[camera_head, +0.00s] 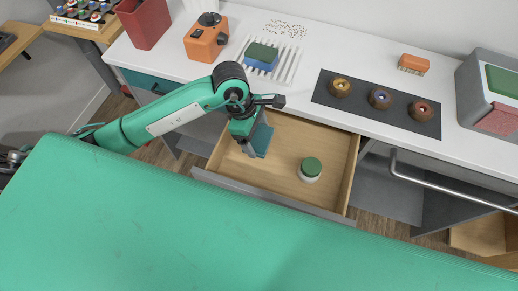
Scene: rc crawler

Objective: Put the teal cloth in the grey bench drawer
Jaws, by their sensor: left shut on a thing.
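The grey bench drawer (285,199) is pulled open below the white worktop, showing its pale wooden inside. My left gripper (252,148) is over the left part of the open drawer, pointing down. It is shut on the teal cloth (264,138), a small dark blue-green piece beside the fingers. Whether the cloth touches the drawer floor I cannot tell. The gripper partly hides the cloth. My right gripper is out of view.
A white jar with a green lid (311,168) stands in the drawer, right of the cloth. On the worktop are an orange device (206,40), a white rack with a sponge (262,54), and a dark mat with three round pieces (353,108).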

